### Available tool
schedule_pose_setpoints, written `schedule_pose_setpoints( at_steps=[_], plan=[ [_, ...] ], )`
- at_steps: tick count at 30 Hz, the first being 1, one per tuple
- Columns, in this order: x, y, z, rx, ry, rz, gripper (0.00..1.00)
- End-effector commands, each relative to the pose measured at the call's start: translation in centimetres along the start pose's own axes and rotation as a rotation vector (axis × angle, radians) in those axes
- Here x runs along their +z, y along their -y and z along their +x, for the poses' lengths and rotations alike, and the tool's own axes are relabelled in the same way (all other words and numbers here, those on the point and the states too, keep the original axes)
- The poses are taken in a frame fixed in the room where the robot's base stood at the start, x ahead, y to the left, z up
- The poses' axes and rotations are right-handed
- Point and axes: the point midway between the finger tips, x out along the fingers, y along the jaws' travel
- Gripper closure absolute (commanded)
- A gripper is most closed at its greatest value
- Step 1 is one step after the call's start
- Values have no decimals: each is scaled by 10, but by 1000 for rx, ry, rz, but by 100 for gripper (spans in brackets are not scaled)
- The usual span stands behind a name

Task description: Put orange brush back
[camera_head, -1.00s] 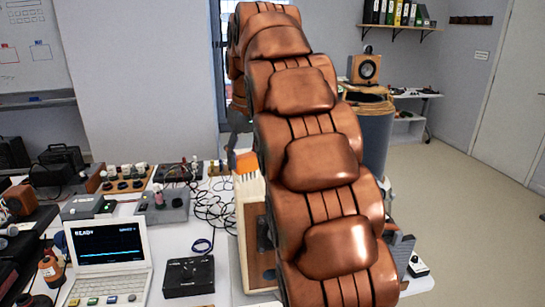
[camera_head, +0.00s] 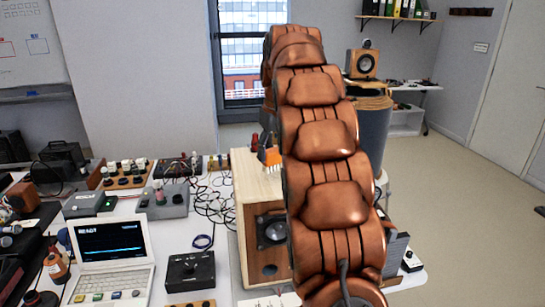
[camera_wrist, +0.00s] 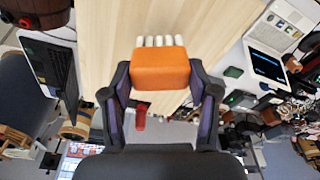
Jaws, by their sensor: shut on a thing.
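The orange brush (camera_head: 270,156), with pale bristles, shows just left of my arm in the head view, at the top of the wooden speaker (camera_head: 252,180). In the wrist view my gripper (camera_wrist: 159,76) is shut on the orange brush (camera_wrist: 160,68), one finger at each side of its block. The bristles point away from my palm, over the pale wooden speaker top (camera_wrist: 150,18). I cannot tell whether they touch the wood. In the head view my arm hides most of my gripper and the speaker's right part.
A white laptop (camera_head: 103,255), a black box (camera_head: 190,270) and tangled cables (camera_head: 212,197) lie on the white table left of the speaker. A red object (camera_wrist: 141,115) shows beyond the brush in the wrist view. Open floor (camera_head: 470,220) lies right.

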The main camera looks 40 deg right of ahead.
Motion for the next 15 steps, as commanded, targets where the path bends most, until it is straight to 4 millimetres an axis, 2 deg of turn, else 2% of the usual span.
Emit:
schedule_pose_setpoints(
  at_steps=[9, 15],
  plan=[
    [5, 0, 23, -3, 5, 2, 68],
    [4, 0, 24, -2, 2, 1, 68]
  ],
)
